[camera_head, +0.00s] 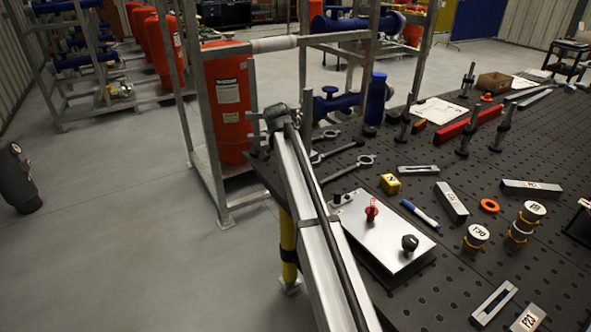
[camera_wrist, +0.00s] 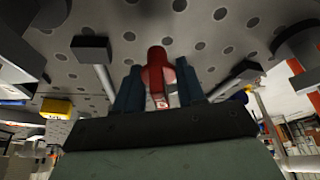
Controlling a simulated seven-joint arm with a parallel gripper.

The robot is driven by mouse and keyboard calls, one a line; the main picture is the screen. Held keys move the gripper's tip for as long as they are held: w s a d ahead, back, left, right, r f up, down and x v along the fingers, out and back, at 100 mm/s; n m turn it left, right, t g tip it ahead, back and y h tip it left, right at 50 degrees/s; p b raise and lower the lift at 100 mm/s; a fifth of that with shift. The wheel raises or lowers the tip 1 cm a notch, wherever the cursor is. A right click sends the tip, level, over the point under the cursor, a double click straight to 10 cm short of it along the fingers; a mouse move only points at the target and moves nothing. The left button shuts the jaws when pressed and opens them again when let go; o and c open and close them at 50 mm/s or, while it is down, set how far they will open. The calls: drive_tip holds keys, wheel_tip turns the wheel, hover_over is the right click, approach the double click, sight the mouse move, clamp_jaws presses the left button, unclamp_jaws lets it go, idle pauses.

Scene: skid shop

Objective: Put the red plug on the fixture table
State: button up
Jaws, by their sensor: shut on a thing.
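A red plug (camera_wrist: 157,64) stands between the two dark blue fingers of my gripper (camera_wrist: 160,84) in the wrist view. The fingers are shut on it. The fixture table (camera_head: 455,285) is a dark top full of round holes in the head view. Its perforated surface also shows behind the plug in the wrist view (camera_wrist: 145,28). I cannot tell whether the plug touches the table. I cannot make out my gripper in the head view. A small red piece (camera_head: 371,209) shows over a pale metal plate there; I cannot tell if it is the same plug.
The metal plate (camera_head: 380,235) has black knobs. A yellow block (camera_head: 390,184), marker (camera_head: 420,214), orange ring (camera_head: 489,206), slotted bars and labelled cylinders lie around it. Upright clamps and a red bar (camera_head: 470,123) stand farther back. Small bare patches lie between these things.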

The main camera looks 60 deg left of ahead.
drive_tip(key=shift+f, duration=1.7)
drive_tip(key=shift+f, duration=0.1)
drive_tip(key=o, duration=1.1)
drive_tip(key=shift+o, duration=0.2)
drive_tip(key=v, duration=1.2)
